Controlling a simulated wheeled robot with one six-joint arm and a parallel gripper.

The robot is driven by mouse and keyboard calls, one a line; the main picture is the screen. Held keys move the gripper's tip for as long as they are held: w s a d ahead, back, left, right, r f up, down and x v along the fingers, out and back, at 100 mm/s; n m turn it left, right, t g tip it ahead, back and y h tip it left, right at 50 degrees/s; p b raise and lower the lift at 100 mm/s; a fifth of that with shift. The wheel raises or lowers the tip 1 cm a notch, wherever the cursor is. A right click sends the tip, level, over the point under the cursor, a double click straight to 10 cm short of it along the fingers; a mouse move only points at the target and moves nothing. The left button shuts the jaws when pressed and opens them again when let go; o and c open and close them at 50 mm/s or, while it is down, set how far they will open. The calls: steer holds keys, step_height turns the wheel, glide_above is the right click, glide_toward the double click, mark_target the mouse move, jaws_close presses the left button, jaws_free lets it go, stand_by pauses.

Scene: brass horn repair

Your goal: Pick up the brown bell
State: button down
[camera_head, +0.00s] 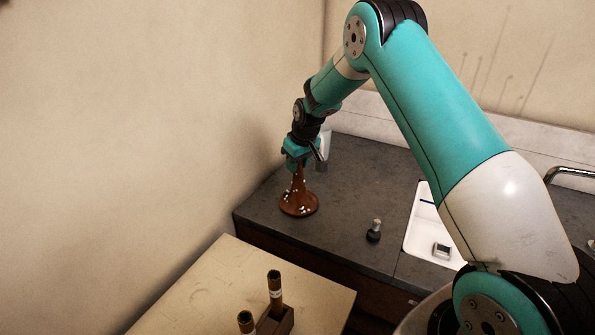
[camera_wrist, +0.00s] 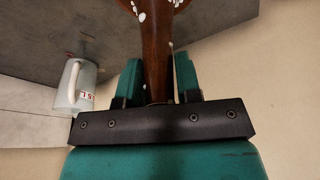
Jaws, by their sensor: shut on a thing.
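The brown bell (camera_head: 299,201) has a wide flared end at the bottom, a narrow stem above, and small white spots. It is upright at the left part of the dark grey counter (camera_head: 345,180); I cannot tell whether its rim touches the counter. My gripper (camera_head: 298,164) comes from above and is shut on the stem. In the wrist view the stem (camera_wrist: 156,50) runs between the two teal fingers of my gripper (camera_wrist: 158,82), and the flare is mostly cut off at the top edge.
A white mug (camera_wrist: 75,88) with a red-marked label stands beside the bell, near the wall. A small dark bottle (camera_head: 374,232) and a white sink or tray (camera_head: 420,236) holding a small grey item (camera_head: 441,250) are to the right. A beige table (camera_head: 215,290) in front bears a block (camera_head: 277,322) with brown tubes.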

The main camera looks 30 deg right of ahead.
step_height(320, 180, up, 19)
steer(key=b, duration=0.4)
steer(key=shift+r, duration=0.2)
stand_by(0.3)
